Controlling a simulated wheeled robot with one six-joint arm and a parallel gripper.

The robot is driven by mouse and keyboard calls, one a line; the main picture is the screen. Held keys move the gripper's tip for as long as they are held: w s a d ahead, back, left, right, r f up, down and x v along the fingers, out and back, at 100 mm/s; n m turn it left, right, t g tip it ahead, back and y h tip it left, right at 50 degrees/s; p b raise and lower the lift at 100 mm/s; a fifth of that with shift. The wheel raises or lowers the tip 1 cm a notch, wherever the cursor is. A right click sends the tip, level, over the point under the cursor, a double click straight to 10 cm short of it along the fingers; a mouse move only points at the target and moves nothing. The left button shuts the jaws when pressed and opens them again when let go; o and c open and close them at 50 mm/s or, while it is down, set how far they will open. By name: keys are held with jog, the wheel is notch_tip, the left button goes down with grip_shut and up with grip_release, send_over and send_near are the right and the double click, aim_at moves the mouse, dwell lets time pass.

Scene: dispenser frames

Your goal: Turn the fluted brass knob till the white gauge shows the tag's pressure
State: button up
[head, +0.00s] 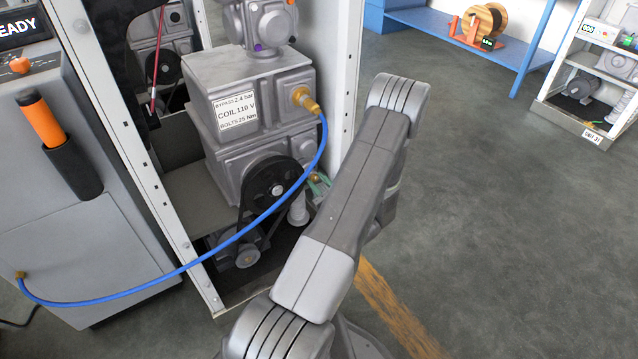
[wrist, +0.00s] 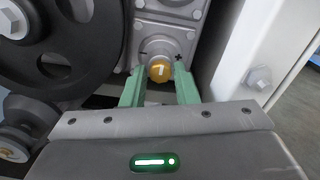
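The brass knob (wrist: 161,71) shows in the wrist view on a round grey boss, with a pale mark on its face and a plus sign at its upper right. My gripper (wrist: 159,82) has its green fingers on either side of the knob, apart, with gaps visible between them and it. In the head view the green fingers (head: 319,184) show small beside the machine, partly behind my arm. The white tag (head: 237,111) on the machine reads bypass 2.4 bar, coil 110 V, bolts 25 Nm. I cannot make out a white gauge in either view.
A black pulley (head: 272,181) with a belt stands left of the knob. A blue hose (head: 230,243) runs from a brass fitting (head: 305,100) across the cabinet front. A white cabinet post (head: 343,75) stands close on the right.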

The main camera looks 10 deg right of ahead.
grip_shut()
jog(key=shift+m, duration=0.3)
jog(key=m+p, duration=0.1)
jog(key=m, duration=0.4)
jog(key=shift+m, duration=0.3)
jog(key=m+p, duration=0.1)
jog(key=m, duration=0.4)
jog(key=shift+d+m+p, duration=0.1)
jog(key=shift+m+p, duration=0.2)
jog(key=shift+p, duration=0.05)
jog(key=shift+o, duration=2.4)
grip_release()
